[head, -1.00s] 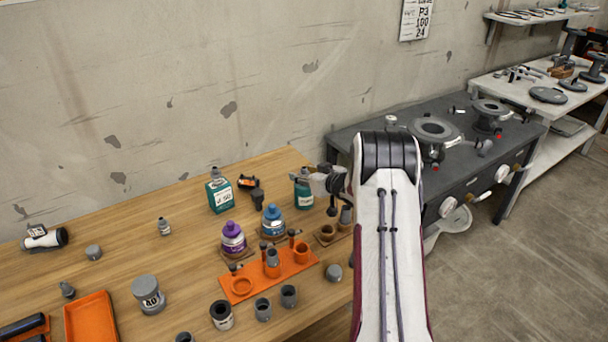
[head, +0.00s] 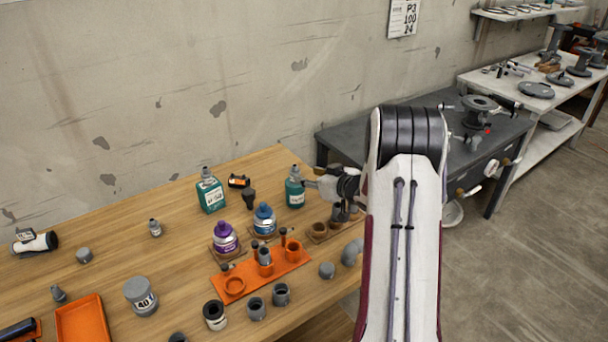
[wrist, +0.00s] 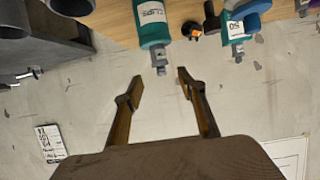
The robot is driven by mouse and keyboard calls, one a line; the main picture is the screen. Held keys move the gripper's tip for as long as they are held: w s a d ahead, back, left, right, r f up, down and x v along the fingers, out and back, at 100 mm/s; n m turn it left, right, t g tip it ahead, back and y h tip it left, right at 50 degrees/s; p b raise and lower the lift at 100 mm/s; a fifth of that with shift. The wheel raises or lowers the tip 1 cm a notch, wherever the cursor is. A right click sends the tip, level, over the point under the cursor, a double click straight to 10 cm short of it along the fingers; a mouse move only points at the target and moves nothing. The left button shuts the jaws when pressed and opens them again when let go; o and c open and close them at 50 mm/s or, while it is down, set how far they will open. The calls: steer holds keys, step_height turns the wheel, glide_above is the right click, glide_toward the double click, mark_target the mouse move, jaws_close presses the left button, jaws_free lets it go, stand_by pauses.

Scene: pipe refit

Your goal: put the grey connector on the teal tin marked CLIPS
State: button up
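The teal tin marked CLIPS (head: 295,193) stands upright at the back of the wooden table; its label also shows in the wrist view (wrist: 151,18), which is upside down. A small grey stepped piece, which looks like the grey connector (wrist: 159,59), sits on its top, and shows in the head view (head: 295,171). My gripper (wrist: 160,75) is open, its two fingers apart and empty. The grey piece lies just beyond and between the fingertips in the wrist view. In the head view my gripper (head: 309,183) is just right of the tin.
A second teal tin (head: 210,194) with a grey top stands to the left. Purple (head: 224,240) and blue (head: 263,219) bottles and an orange rack (head: 240,272) with fittings stand in front. A grey bench (head: 455,150) lies to the right. The table's left middle is fairly clear.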

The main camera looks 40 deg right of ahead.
steer(key=shift+v, duration=1.45)
steer(key=shift+r, duration=0.1)
steer(key=s+a+r+m+g+h, duration=0.1)
steer(key=s+a+r+g+h, duration=0.1)
steer(key=s+a+r, duration=0.45)
steer(key=s+a+r+g+h, duration=0.1)
steer(key=s+a+r+h, duration=0.15)
steer(key=a+r, duration=0.65)
steer(key=s+a+g+y, duration=0.1)
steer(key=s+a, duration=0.5)
steer(key=s, duration=0.3)
steer(key=s+a+g+y, duration=0.2)
steer(key=s+a, duration=0.4)
steer(key=s, duration=0.4)
steer(key=s+a+n+g+y, duration=0.1)
steer(key=s+a, duration=0.5)
steer(key=s, duration=0.3)
steer(key=shift+s+a+g, duration=0.25)
steer(key=shift+s+g, duration=0.05)
steer(key=shift+g, duration=0.1)
